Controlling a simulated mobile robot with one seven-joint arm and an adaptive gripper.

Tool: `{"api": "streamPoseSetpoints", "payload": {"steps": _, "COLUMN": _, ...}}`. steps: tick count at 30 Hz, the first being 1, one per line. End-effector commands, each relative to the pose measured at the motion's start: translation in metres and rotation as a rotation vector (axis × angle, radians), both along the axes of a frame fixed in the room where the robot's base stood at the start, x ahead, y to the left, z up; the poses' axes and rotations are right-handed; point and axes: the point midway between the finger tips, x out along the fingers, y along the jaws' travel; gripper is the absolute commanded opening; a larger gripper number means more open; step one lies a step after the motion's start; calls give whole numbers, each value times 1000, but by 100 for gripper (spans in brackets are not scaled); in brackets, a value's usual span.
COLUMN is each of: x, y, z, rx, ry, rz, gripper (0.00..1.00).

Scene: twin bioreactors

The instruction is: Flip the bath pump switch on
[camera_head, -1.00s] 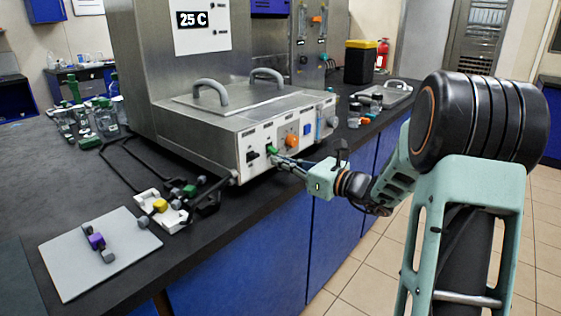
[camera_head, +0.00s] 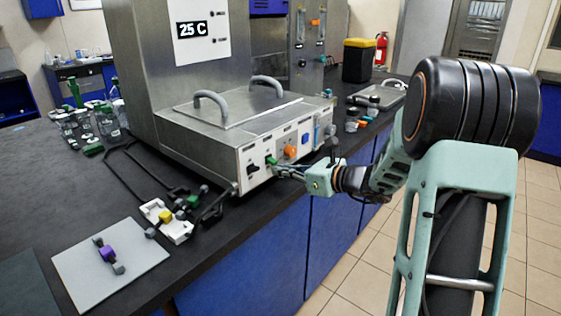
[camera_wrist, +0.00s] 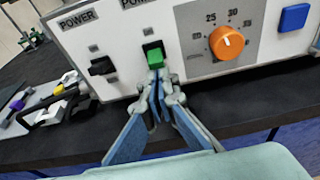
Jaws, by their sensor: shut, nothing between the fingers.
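The bath's white control panel (camera_head: 262,177) is on the front of the steel bath. It carries a black switch (camera_wrist: 103,67) at the left and a green switch (camera_wrist: 154,57) to its right. The label above the black switch reads POWER; the one above the green switch is cut off, so I cannot tell which is the pump's. My gripper (camera_wrist: 157,78) is shut and empty, its fingertips just below the green switch, close to or touching it. In the head view my gripper (camera_head: 277,167) reaches the panel from the right and hides part of it.
An orange dial (camera_wrist: 227,42) and a blue button (camera_wrist: 293,17) sit right of the green switch. Cables and a white block (camera_head: 167,221) lie on the dark bench left of the bath. A grey plate (camera_head: 112,266) lies at the front left.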

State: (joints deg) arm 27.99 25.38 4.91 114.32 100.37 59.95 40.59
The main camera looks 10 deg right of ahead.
Motion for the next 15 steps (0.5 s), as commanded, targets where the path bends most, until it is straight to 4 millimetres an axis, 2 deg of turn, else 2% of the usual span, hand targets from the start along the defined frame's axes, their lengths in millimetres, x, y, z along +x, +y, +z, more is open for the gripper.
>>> {"api": "streamPoseSetpoints", "payload": {"steps": 1, "x": 0, "y": 1, "z": 14, "rx": -18, "ry": 20, "rz": 1, "gripper": 0}}
{"api": "streamPoseSetpoints", "payload": {"steps": 8, "x": -1, "y": 0, "z": 21, "rx": -107, "ry": 129, "rz": 2, "gripper": 0}}
{"api": "streamPoseSetpoints", "payload": {"steps": 9, "x": -1, "y": -1, "z": 22, "rx": -122, "ry": 148, "rz": 2, "gripper": 0}}
{"api": "streamPoseSetpoints", "payload": {"steps": 10, "x": -2, "y": -1, "z": 11, "rx": -117, "ry": 146, "rz": 1, "gripper": 0}}
{"api": "streamPoseSetpoints", "payload": {"steps": 11, "x": -2, "y": -1, "z": 10, "rx": -116, "ry": 144, "rz": 0, "gripper": 0}}
{"api": "streamPoseSetpoints", "payload": {"steps": 15, "x": -2, "y": -1, "z": 9, "rx": -116, "ry": 143, "rz": 0, "gripper": 0}}
